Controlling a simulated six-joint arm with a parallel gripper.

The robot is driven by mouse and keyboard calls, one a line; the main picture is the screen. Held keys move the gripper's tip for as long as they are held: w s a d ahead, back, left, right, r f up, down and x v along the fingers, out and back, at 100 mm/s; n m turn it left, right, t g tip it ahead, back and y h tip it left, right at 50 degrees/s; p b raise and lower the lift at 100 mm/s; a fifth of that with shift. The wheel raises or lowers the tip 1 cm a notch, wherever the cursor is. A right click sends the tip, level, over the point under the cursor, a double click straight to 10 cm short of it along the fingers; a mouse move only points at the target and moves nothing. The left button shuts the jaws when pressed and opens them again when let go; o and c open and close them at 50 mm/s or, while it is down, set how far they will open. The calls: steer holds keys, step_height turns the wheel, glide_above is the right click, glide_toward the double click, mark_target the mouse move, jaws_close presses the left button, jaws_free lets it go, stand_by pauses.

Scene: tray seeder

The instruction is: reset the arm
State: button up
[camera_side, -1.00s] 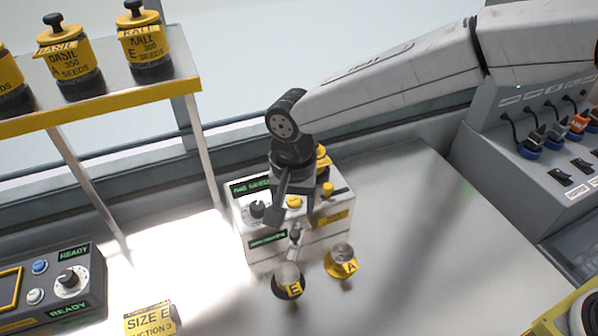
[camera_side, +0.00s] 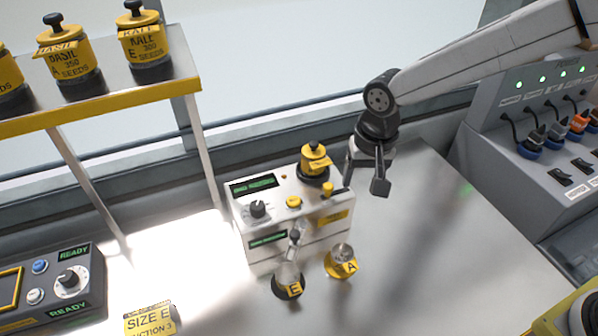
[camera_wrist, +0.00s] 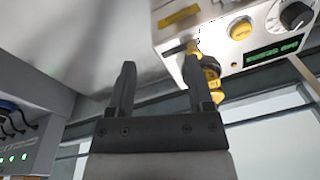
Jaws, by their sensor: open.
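My gripper (camera_side: 366,180) is open and empty over the bench, to the right of the white seeder box (camera_side: 243,211). Its two dark fingers (camera_wrist: 160,82) point up the picture in the wrist view, with nothing between them. A yellow seed canister (camera_side: 315,161) with a black base sits on the top rear of the seeder box. It is partly hidden behind the right finger in the wrist view (camera_wrist: 213,76). My gripper is apart from the canister and the box in the side view.
Yellow-marked cups E (camera_side: 289,287) and A (camera_side: 342,264) stand before the box. A shelf (camera_side: 100,98) with several seed canisters is at left, above a control panel (camera_side: 68,284). A grey panel with plugs (camera_side: 540,128) is at right. The bench between is clear.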

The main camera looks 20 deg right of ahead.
steer(key=s+d+n, duration=0.2)
steer(key=s+d, duration=0.4)
steer(key=d, duration=0.3)
steer(key=s+d+f+n+t, duration=0.1)
steer(key=s+d, duration=0.5)
steer(key=d, duration=0.4)
steer(key=shift+f+n+t, duration=0.25)
steer(key=shift+n+t, duration=0.05)
steer(key=shift+n, duration=0.1)
